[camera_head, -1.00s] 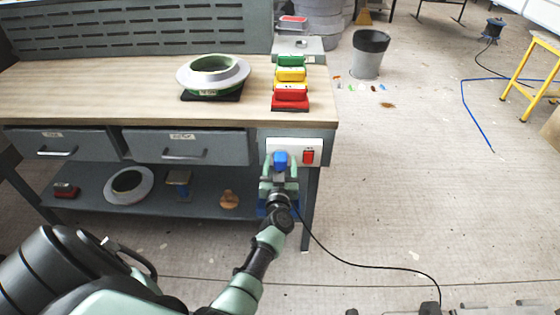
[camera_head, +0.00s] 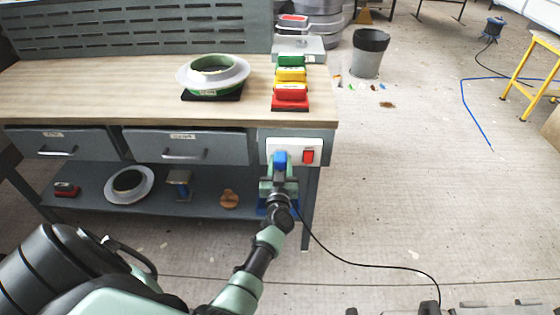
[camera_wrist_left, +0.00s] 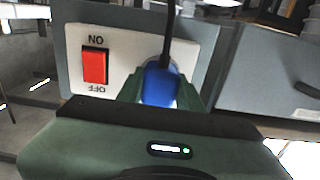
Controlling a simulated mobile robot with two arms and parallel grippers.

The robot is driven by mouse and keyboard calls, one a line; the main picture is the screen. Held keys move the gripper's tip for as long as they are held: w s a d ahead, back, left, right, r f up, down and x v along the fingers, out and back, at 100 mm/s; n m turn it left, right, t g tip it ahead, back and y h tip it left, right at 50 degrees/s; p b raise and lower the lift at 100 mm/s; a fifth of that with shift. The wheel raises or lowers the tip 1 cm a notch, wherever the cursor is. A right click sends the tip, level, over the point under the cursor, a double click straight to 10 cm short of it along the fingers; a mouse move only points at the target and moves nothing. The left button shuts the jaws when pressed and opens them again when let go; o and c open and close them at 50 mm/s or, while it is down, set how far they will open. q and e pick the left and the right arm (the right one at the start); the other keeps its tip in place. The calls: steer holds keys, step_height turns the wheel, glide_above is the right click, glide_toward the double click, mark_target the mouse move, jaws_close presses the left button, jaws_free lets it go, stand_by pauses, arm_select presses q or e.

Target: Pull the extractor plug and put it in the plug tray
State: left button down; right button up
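The blue extractor plug (camera_head: 281,158) sits at the white socket panel (camera_head: 294,145) on the front of the workbench, left of the red switch (camera_head: 308,157). My left gripper (camera_head: 280,168) is around the plug. In the left wrist view the plug (camera_wrist_left: 160,84) lies between the two green fingers, which appear to touch its sides, and a black cable runs up from it. The blue plug tray (camera_head: 264,207) is on the lower shelf, mostly hidden behind my left gripper.
Red, yellow and green blocks (camera_head: 290,92) and a white ring mould (camera_head: 213,75) stand on the bench top. The lower shelf (camera_head: 100,200) holds several small items.

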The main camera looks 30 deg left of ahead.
mark_target(280, 166)
arm_select(q)
steer(key=shift+s, duration=0.1)
steer(key=shift+s+d+p, duration=0.35)
steer(key=shift+s+p, duration=0.1)
steer(key=shift+s, duration=0.05)
steer(key=shift+p+v, duration=1.15)
steer(key=shift+v, duration=1.15)
